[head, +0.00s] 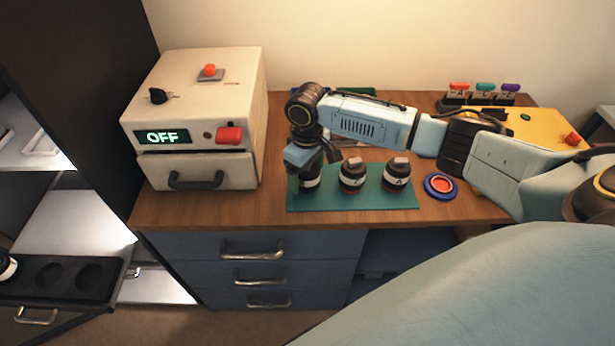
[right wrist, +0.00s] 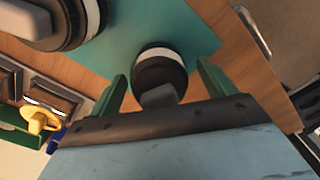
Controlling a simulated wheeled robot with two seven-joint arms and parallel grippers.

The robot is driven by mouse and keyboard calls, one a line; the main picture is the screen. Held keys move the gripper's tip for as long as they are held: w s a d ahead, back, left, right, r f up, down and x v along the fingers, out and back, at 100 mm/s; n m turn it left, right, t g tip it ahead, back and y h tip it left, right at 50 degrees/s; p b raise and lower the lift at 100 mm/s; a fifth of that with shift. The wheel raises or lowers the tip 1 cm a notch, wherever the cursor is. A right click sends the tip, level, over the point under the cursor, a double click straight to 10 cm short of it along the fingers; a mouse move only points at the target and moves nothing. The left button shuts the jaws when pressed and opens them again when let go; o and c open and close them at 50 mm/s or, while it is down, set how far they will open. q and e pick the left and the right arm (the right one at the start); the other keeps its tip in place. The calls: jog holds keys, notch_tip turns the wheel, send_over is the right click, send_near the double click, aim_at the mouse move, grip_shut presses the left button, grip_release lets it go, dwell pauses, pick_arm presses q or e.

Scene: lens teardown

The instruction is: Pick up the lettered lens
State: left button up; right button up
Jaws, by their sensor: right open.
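Three dark lenses with pale bands stand on a green mat (head: 330,201): a left lens (head: 311,180), a middle lens (head: 352,176) and a right lens (head: 397,174). The middle and right ones show small marks on their bands, too small to read surely. My right gripper (head: 297,184) is open, pointing down at the left lens and partly hiding it. In the right wrist view its green fingers (right wrist: 162,80) stand on either side of this lens (right wrist: 160,72), with gaps visible. Any letter on it is hidden. My left gripper is not in view.
A cream box (head: 195,110) reading OFF, with a drawer, stands at left. A blue and red disc (head: 441,186) lies right of the mat. A yellow device (head: 545,127) is at right. A black tray (head: 60,290) with round wells and one lens (head: 7,267) is lower left.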

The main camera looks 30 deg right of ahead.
notch_tip(320, 180, down, 2)
jog(key=shift+f, duration=0.1)
jog(key=c, duration=1)
jog(key=shift+c, duration=0.4)
jog(key=shift+w+r, duration=0.1)
jog(key=shift+r, duration=0.1)
